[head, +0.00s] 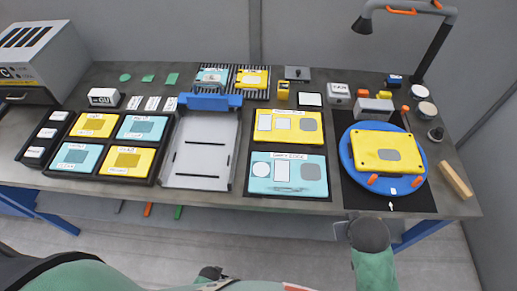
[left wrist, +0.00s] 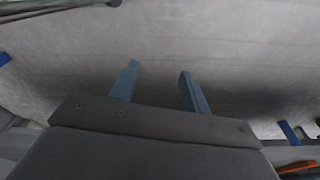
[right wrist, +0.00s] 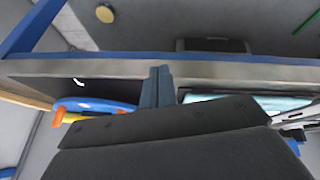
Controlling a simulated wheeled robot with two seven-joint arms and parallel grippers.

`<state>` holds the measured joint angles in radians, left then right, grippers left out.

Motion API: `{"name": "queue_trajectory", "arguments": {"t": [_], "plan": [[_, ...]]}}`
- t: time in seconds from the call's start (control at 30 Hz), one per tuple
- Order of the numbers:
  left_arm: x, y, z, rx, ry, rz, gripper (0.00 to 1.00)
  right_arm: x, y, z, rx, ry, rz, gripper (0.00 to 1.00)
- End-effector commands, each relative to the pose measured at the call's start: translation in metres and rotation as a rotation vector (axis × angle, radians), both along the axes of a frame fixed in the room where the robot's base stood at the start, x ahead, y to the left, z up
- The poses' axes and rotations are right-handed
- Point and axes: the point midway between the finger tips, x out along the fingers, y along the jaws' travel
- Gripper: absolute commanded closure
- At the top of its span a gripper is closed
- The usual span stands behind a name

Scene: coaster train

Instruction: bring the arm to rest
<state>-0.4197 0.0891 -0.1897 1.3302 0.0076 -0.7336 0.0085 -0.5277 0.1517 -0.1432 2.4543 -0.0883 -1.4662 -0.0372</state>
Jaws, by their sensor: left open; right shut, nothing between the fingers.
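My left gripper (left wrist: 157,75) is open and empty in the left wrist view, its two blue fingers apart over bare grey floor. My right gripper (right wrist: 157,75) is shut and empty in the right wrist view, its fingers together near the table's front edge (right wrist: 120,67). In the head view my right forearm (head: 372,250) hangs in front of the table at the lower right; its gripper is mostly hidden or too small to tell. My left arm shows only as parts along the bottom edge. Neither gripper touches any object.
The table (head: 460,205) holds a blue turntable (head: 353,178) with a yellow plate (head: 385,150), a grey tray (head: 203,158), yellow and cyan panels (head: 287,175), and several small parts along the back. A lamp (head: 435,55) stands back right, a grey machine (head: 40,55) back left. Floor in front is clear.

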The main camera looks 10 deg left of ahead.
Motion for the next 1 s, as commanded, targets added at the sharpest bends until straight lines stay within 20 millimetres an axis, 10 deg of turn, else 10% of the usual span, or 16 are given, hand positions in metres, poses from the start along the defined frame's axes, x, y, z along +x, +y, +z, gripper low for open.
{"name": "queue_trajectory", "arguments": {"t": [0.27,0.57,0.87,1.0], "plan": [[0.000,0.000,-0.001,0.000,0.000,0.000,0.53,-0.049,0.011,-0.014,0.102,0.163,-0.054,1.00],[0.002,-0.002,-0.008,-0.002,0.002,0.001,0.53,-0.034,0.015,-0.079,0.101,0.175,-0.050,1.00],[0.004,-0.004,-0.018,-0.004,0.005,0.002,0.53,-0.026,0.022,-0.179,0.104,0.206,-0.047,1.00],[0.005,-0.006,-0.026,-0.005,0.009,0.004,0.53,-0.027,0.027,-0.261,0.106,0.232,-0.044,1.00]]}}
